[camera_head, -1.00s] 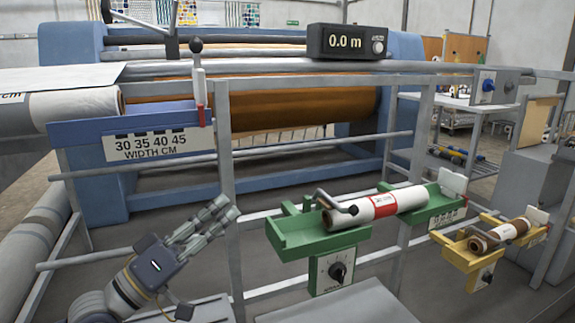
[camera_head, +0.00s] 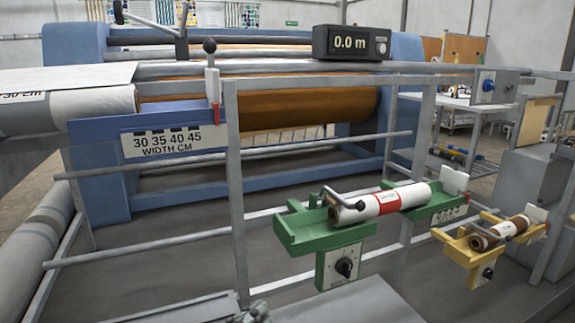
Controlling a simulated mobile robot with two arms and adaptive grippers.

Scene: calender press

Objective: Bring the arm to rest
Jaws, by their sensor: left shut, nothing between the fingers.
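My left gripper (camera_head: 257,312) shows only as a small grey piece at the bottom edge, left of centre. It is shut with nothing in its fingers. The rest of my left arm is out of view below. The gripper is in front of the lower frame, below and left of the green cradle (camera_head: 300,239), and apart from it. My right gripper is not in view.
The green cradle holds a white roll with a red band (camera_head: 385,202). A yellow cradle (camera_head: 462,249) holds a smaller roll (camera_head: 500,231). A blue width scale (camera_head: 92,131) and a lever (camera_head: 211,75) stand left. The meter (camera_head: 351,42) reads 0.0 m. Metal rails (camera_head: 240,190) cross the front.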

